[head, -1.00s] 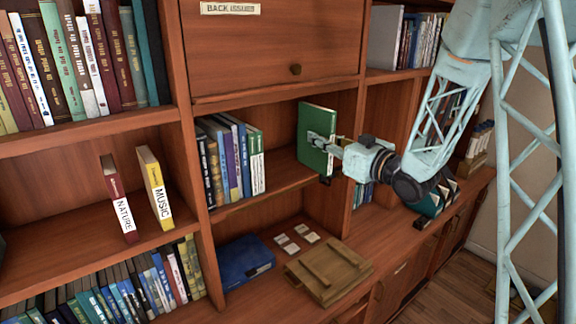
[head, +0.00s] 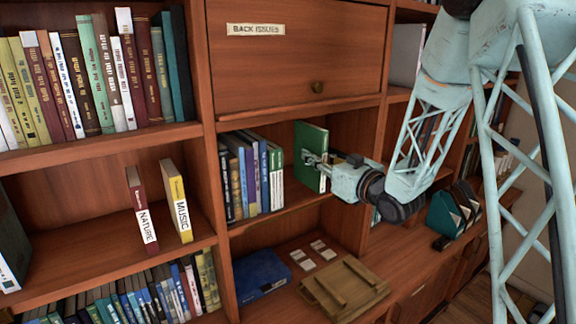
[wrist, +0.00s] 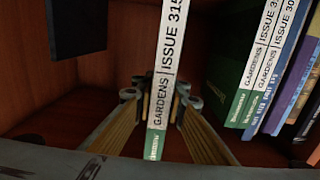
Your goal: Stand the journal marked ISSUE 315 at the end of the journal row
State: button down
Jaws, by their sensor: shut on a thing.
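The journal marked ISSUE 315 (wrist: 167,70) is upright, with a white spine reading GARDENS and a green foot. My gripper (wrist: 160,112) is shut on it in the wrist view. In the head view its green cover (head: 311,157) faces out and my gripper (head: 318,160) holds it at the cubby below the BACK ISSUES door. The journal row (head: 250,175) stands to the left in the same cubby, with a gap between. In the wrist view the row's end journals (wrist: 258,75), also GARDENS, stand to the right, apart from the held one. Whether its foot touches the shelf, I cannot tell.
A dark panel (wrist: 78,25) hangs at the upper left in the wrist view. NATURE (head: 142,210) and MUSIC (head: 177,205) dividers stand on the left shelf.

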jog(key=w+a+p, duration=0.1)
jog(key=a, duration=0.6)
jog(key=shift+f, duration=0.25)
jog(key=shift+w+a+f+p, duration=0.1)
jog(key=shift+a+f+p, duration=0.1)
jog(key=shift+f, duration=0.7)
jog(key=shift+a+f+p, duration=0.2)
jog(key=shift+f, duration=0.7)
jog(key=shift+f, duration=0.15)
jog(key=c, duration=2.6)
grip_release()
jog(key=shift+r, duration=0.2)
jog(key=b+v, duration=0.2)
jog(key=v, duration=1)
